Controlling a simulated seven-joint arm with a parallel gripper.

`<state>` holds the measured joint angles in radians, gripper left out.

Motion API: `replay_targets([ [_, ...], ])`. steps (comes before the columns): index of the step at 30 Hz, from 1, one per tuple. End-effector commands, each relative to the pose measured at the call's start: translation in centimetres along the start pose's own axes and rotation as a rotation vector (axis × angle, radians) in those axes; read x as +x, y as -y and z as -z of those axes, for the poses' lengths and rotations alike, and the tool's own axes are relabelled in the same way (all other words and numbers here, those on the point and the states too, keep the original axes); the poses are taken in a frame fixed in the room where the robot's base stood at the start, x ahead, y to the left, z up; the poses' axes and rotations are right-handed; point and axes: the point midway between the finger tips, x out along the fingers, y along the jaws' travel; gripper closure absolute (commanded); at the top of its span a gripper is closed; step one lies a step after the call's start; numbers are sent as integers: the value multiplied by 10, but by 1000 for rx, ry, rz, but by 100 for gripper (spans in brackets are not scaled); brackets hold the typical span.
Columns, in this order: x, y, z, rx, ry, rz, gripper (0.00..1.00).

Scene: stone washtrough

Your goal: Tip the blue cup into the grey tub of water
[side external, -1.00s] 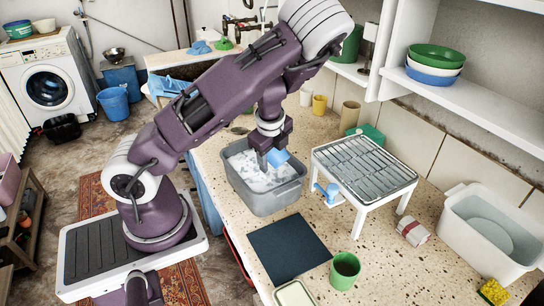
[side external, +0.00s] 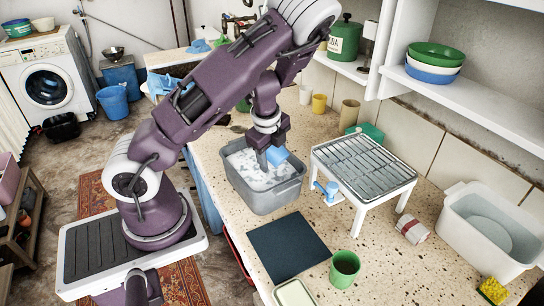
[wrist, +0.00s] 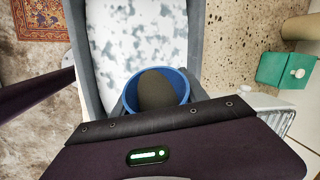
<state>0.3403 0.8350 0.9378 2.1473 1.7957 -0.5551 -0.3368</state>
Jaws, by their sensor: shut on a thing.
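The blue cup (side external: 277,155) is held over the grey tub (side external: 268,203), inside its outline in the side view. My gripper (side external: 269,160) is shut on the cup. In the wrist view the cup's round blue rim (wrist: 184,90) shows, with a dark olive-brown area inside; I cannot tell whether that is contents or bottom. The cup looks somewhat tilted in the side view; no stream from it shows. The tub holds water with white, foam-like patches (wrist: 135,35). The tub's wall (wrist: 196,45) runs close beside the cup.
A wire rack on white legs (side external: 365,168) stands right of the tub, with a small blue item (side external: 327,190) by it. A dark mat (side external: 288,248), a green cup (side external: 345,268) and a white basin (side external: 490,230) share the speckled counter. A green box (side external: 368,132) stands behind.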

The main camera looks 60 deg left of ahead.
Motion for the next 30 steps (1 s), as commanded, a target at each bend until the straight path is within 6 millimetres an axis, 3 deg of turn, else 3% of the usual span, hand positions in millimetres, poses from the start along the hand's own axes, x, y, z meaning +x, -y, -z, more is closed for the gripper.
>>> replay_targets([
  [11,5,-1,3,-42,-171,5,96],
  [30,5,-1,4,-41,-175,6,96],
])
